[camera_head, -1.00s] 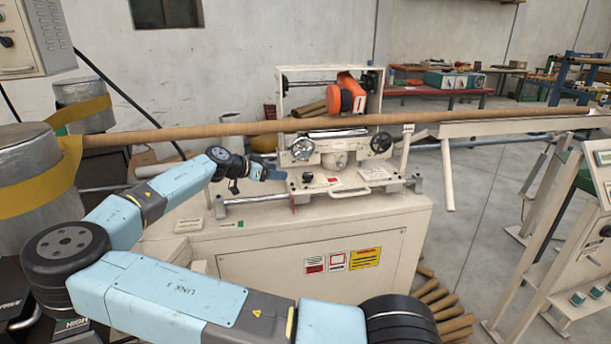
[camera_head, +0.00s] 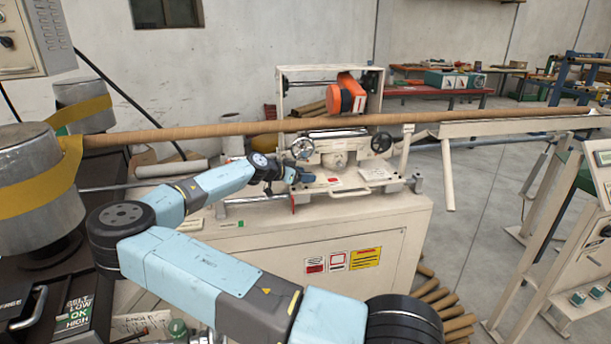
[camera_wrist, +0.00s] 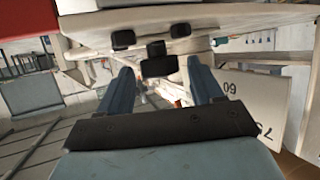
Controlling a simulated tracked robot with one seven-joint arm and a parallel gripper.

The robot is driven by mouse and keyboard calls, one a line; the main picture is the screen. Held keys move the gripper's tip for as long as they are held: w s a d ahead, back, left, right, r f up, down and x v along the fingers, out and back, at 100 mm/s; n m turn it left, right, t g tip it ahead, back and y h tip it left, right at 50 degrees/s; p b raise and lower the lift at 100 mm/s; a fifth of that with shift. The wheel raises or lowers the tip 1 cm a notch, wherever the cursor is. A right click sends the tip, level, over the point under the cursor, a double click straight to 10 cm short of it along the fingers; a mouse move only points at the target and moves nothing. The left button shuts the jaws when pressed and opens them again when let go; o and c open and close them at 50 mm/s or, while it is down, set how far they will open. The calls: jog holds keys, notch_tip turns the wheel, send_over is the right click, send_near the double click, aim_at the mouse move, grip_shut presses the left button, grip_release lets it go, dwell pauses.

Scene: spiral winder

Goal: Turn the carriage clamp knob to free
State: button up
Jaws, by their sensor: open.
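The carriage (camera_head: 345,182) is a cream machine part with two handwheels, standing on rails on the cream cabinet. A small dark knob (camera_head: 309,178), which looks like the clamp knob, sits at the left of its base plate. My gripper (camera_head: 298,174) is at the carriage's left side, close to this knob and partly overlapping it. In the wrist view my gripper (camera_wrist: 160,68) has its two blue fingers apart, with a black block-like knob (camera_wrist: 158,66) in line with the gap. I cannot tell whether the fingers touch it. The knob's markings are not readable.
A long brown tube (camera_head: 230,130) runs across just above and behind the carriage. A handwheel (camera_head: 302,148) stands close above my gripper. A red pointer (camera_head: 293,203) is just below it. Other black knobs (camera_wrist: 123,39) show near the fingers in the wrist view.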

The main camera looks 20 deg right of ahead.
jog(key=shift+w+d+f, duration=0.1)
jog(key=shift+d+f, duration=0.05)
jog(key=shift+d, duration=0.15)
jog(key=shift+c, duration=0.2)
